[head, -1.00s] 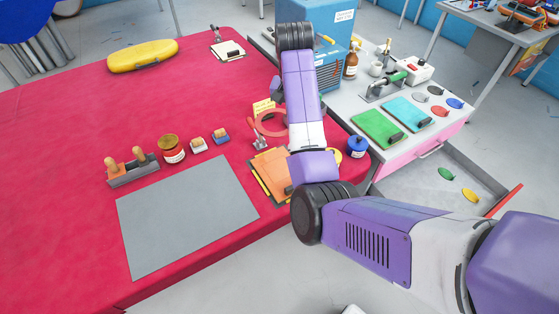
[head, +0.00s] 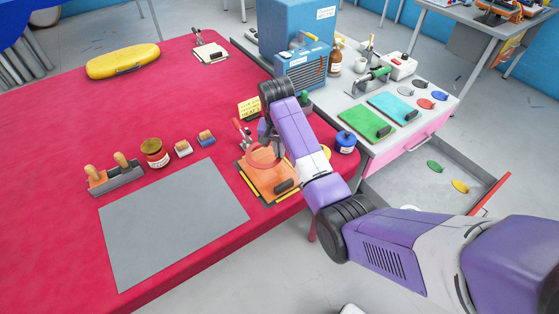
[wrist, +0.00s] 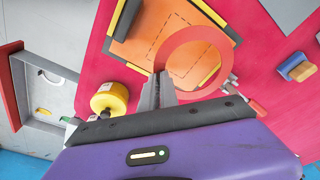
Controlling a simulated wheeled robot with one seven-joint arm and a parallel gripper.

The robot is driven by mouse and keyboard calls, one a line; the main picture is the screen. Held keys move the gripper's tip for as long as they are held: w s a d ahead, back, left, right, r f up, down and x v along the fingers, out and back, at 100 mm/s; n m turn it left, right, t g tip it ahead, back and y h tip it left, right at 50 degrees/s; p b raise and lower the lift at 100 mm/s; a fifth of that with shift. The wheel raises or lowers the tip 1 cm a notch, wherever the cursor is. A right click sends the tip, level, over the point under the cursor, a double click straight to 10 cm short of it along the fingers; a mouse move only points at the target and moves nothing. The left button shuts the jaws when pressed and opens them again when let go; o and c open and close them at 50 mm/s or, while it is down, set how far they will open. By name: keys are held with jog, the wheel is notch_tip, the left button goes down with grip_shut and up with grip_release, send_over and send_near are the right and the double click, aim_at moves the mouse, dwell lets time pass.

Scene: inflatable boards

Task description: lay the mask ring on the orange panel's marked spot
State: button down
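The mask ring is a flat red ring. In the wrist view the ring (wrist: 195,33) sits at my gripper's fingers (wrist: 159,84), which are closed on its rim. The orange panel (wrist: 140,48) lies on the red table behind it, with a dashed outline marked on it and yellow and black strips along its edges. The ring overlaps part of this outline in the picture. In the head view the ring (head: 250,156) appears over the far part of the orange panel (head: 262,183). The height of the ring above the panel is hard to tell.
A dark-handled clip (head: 284,185) is on the panel's near side. A blue jar (head: 345,143) is to the right.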

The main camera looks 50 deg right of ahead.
aim_at(279, 162)
jog(key=shift+f, duration=2.6)
jog(key=shift+f, duration=0.1)
jog(key=c, duration=1.6)
grip_release()
jog(key=r, duration=0.4)
jog(key=a+r, duration=0.1)
jog(key=r, duration=0.7)
jog(key=shift+s+a+r+b, duration=0.1)
jog(key=shift+s+a+b, duration=0.2)
jog(key=shift+s, duration=0.1)
